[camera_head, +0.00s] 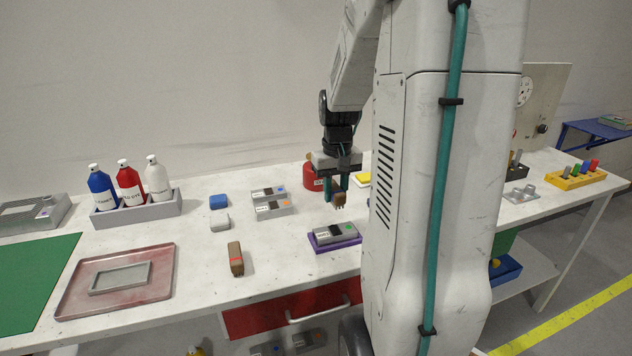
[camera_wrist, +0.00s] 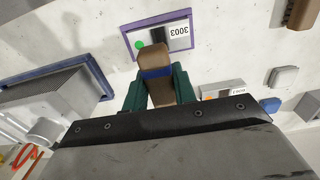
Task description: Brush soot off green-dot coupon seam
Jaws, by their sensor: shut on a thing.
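The green-dot coupon (camera_head: 346,231) is a grey plate with a dark band along it, lying in a purple tray (camera_head: 347,243) near the table's front edge. In the wrist view the coupon (camera_wrist: 178,42) shows its green dot and a number label; the brush partly covers it. My gripper (camera_head: 337,189) is shut on a brown brush (camera_head: 339,195) with dark bristles pointing down. The brush (camera_wrist: 152,60) has a blue band in the wrist view. In the head view it hangs above the tray, apart from the coupon. Soot cannot be told clearly from the dark band.
A brown brush with a red band (camera_head: 236,259) lies left of the tray. Two other coupons (camera_head: 272,210), a blue block (camera_head: 218,202) and a white block (camera_head: 220,222) lie behind. A red can (camera_head: 313,176) stands behind my gripper. Bottles in a caddy (camera_head: 136,209) stand far left.

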